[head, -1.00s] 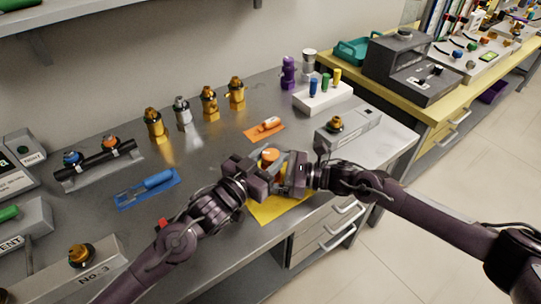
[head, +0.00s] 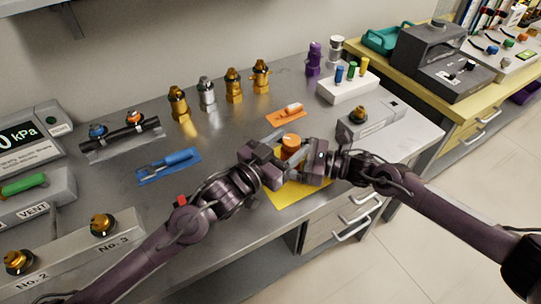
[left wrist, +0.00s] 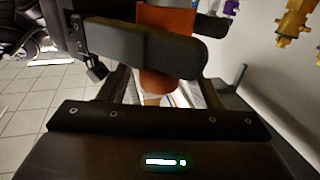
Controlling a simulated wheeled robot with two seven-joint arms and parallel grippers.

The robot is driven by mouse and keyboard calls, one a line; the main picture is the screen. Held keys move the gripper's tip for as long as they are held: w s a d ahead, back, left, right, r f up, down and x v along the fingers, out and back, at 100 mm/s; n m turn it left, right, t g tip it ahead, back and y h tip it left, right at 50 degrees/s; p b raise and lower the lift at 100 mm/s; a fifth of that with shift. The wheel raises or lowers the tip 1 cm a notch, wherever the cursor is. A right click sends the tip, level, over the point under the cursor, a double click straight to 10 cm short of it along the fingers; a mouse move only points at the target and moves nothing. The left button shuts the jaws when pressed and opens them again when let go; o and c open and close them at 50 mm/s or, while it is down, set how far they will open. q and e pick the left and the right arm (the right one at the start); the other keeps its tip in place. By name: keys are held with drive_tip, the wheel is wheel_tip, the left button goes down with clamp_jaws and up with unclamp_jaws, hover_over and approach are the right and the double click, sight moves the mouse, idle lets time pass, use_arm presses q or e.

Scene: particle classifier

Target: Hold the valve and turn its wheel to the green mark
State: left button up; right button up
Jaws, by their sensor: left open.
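A valve with an orange wheel (head: 291,141) stands over a yellow mat (head: 300,193) near the front edge of the bench. My left gripper (head: 279,158) is at its left side. In the left wrist view, orange parts (left wrist: 167,82) show between and behind the open dark fingers (left wrist: 185,42). I cannot tell whether the fingers touch them. My right gripper (head: 314,163) is at the valve's right side, with its fingers largely hidden. The valve's lower body is mostly hidden by the grippers. I cannot make out a green mark on the valve.
A blue-handled tool on a blue mat (head: 169,164) lies to the left. An orange mat (head: 286,114) lies behind the valve. Several brass and silver fittings (head: 234,86) stand along the back. A grey box with a brass fitting (head: 370,122) is at the right.

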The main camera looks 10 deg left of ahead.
use_arm(q)
drive_tip(key=v, duration=1)
drive_tip(key=shift+s+a, duration=0.25)
use_arm(e)
drive_tip(key=o, duration=1.5)
drive_tip(key=d, duration=0.4)
drive_tip(key=s+d, duration=0.1)
drive_tip(key=d, duration=0.7)
drive_tip(key=shift+s, duration=0.4)
use_arm(q)
drive_tip(key=shift+r, duration=0.1)
use_arm(e)
drive_tip(key=shift+r, duration=0.1)
